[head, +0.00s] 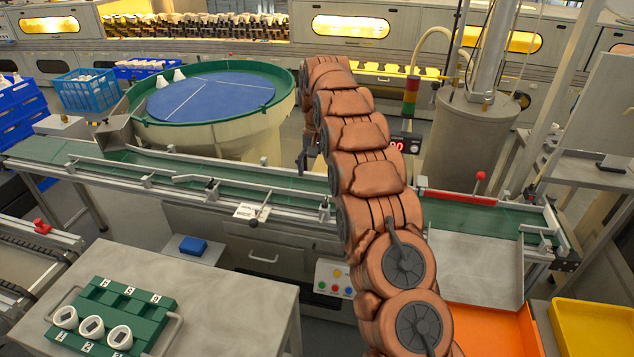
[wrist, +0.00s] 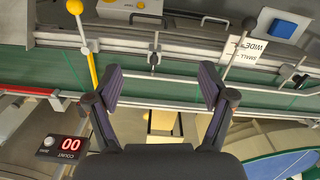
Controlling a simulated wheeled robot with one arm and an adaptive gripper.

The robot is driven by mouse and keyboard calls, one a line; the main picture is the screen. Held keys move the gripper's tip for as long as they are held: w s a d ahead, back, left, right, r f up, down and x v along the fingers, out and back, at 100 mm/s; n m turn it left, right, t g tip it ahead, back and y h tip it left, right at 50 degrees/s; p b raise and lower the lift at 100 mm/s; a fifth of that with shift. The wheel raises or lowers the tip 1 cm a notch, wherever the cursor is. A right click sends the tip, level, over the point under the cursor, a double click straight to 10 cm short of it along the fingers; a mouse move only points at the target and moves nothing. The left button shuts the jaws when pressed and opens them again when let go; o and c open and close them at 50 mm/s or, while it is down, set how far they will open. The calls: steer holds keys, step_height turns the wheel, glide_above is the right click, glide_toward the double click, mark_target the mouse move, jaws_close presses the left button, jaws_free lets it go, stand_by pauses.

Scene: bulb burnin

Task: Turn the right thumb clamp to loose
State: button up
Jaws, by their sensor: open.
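A small dark clamp with a metal stem stands on the near guide rail of the green conveyor (head: 85,160), just left of my arm in the head view (head: 324,208). I take it to be the right thumb clamp, though the frames do not make this sure. In the upside-down wrist view the clamp (wrist: 154,58) shows beyond and between my fingertips, apart from both. My gripper (wrist: 160,88) is open and empty above the conveyor. In the head view my arm hides most of it. Whether the clamp is tight or loose cannot be told.
A black-knobbed lever (head: 254,217) stands beside a white size label (head: 245,211). A yellow-knobbed lever (wrist: 75,7) rises near my left finger in the wrist view. A red counter (wrist: 72,147) and a green round feeder (head: 130,117) stand behind the conveyor.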

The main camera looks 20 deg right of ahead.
steer(key=s+a+r, duration=0.2)
steer(key=s, duration=0.3)
steer(key=s+a+r+n+b, duration=0.1)
steer(key=s+a+r, duration=0.1)
steer(key=s, duration=0.4)
steer(key=shift+s+r+b, duration=0.15)
steer(key=shift+r+b, duration=0.15)
steer(key=shift+r, duration=0.3)
steer(key=shift+a, duration=0.1)
steer(key=s+a+r+n+g, duration=0.1)
steer(key=s+a, duration=0.1)
steer(key=s, duration=0.8)
steer(key=s+a+r+n, duration=0.1)
steer(key=s+a+r, duration=0.1)
steer(key=s, duration=0.9)
steer(key=s+a+f+n, duration=0.1)
steer(key=s+f, duration=0.1)
steer(key=s, duration=0.7)
steer(key=s+a+f+n, duration=0.1)
steer(key=s+f, duration=0.2)
steer(key=s, duration=0.7)
steer(key=shift+f, duration=0.15)
